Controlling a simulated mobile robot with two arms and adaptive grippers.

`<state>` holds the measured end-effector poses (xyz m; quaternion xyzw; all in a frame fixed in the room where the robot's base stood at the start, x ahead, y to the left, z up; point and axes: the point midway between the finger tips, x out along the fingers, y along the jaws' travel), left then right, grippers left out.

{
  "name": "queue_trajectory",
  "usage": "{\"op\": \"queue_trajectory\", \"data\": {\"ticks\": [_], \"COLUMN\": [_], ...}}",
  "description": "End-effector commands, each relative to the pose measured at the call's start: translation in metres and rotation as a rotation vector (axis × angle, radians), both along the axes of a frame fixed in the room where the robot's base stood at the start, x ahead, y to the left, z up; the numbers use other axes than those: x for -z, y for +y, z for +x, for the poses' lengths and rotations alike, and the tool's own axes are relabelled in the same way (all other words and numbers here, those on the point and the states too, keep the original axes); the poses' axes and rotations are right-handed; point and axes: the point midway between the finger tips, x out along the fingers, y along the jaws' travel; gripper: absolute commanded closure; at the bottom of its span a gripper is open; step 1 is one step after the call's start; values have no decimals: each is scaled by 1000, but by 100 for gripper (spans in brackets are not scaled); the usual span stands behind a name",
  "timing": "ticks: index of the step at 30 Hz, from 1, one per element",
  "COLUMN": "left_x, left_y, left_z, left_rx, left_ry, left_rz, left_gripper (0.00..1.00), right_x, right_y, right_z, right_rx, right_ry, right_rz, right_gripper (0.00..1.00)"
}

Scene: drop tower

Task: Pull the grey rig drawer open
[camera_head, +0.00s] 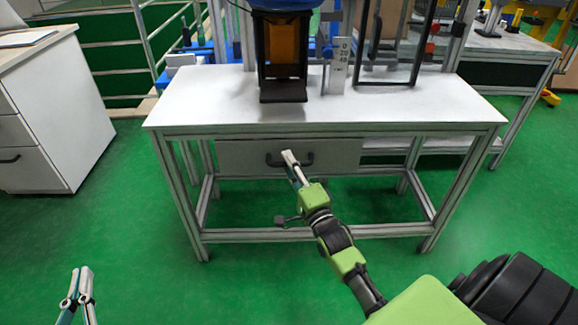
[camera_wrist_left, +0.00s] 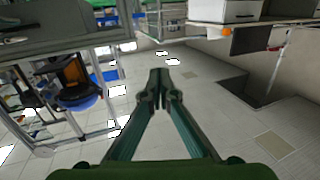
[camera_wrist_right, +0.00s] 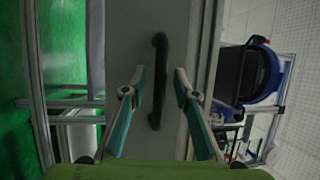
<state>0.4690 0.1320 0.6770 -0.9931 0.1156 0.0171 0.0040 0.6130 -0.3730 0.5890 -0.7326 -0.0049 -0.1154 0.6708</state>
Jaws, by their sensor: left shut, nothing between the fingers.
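The grey rig drawer (camera_head: 228,158) is under the white worktop and looks closed, its front vertical. Its dark bar handle (camera_head: 273,160) is in the middle of that front; in the right wrist view the handle (camera_wrist_right: 159,82) stands upright in the picture. My right gripper (camera_head: 290,158) is in front of the handle. In the right wrist view its fingers (camera_wrist_right: 159,78) are open, one on each side of the handle, with visible gaps. I cannot tell the depth exactly. My left gripper (camera_head: 78,283) is low at the left, far from the drawer, shut and empty; its fingers (camera_wrist_left: 158,88) meet in the left wrist view.
The white worktop (camera_head: 210,100) carries a dark rig (camera_head: 283,92) and a white scale (camera_head: 338,68). The table's frame legs (camera_head: 180,200) flank the drawer. A white cabinet (camera_head: 60,110) stands at the left. The green floor before the table is clear.

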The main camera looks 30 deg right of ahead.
Motion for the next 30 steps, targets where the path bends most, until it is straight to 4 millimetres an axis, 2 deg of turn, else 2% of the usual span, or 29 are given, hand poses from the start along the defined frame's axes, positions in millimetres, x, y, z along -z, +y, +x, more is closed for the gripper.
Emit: {"op": "queue_trajectory", "data": {"ticks": [10, 11, 12, 14, 23, 25, 30], "left_x": [-5, -5, -5, -5, -5, 1, 33], "left_y": [-1, -1, -1, -1, -1, 0, 7], "left_z": [1, 1, 1, 1, 0, 0, -7], "left_rx": [1, 1, 1, 1, 2, -1, -12], "left_ry": [-23, -23, -23, -23, -15, 14, 159], "left_rz": [-7, -7, -7, -7, -5, 3, 40], "left_gripper": [100, 100, 100, 100, 100, 100, 100], "right_x": [-1, -1, -1, 0, -1, -1, -1], "right_y": [-1, -1, -1, -1, 0, 1, 6], "right_z": [4, 4, 4, 4, 3, 1, -8], "right_rx": [0, 0, 0, 0, 0, 0, 0], "right_ry": [1, 1, 1, 1, 2, 2, 5], "right_rz": [0, 0, 0, 0, 0, 0, 1], "right_gripper": [72, 75, 85, 100, 100, 100, 100]}}
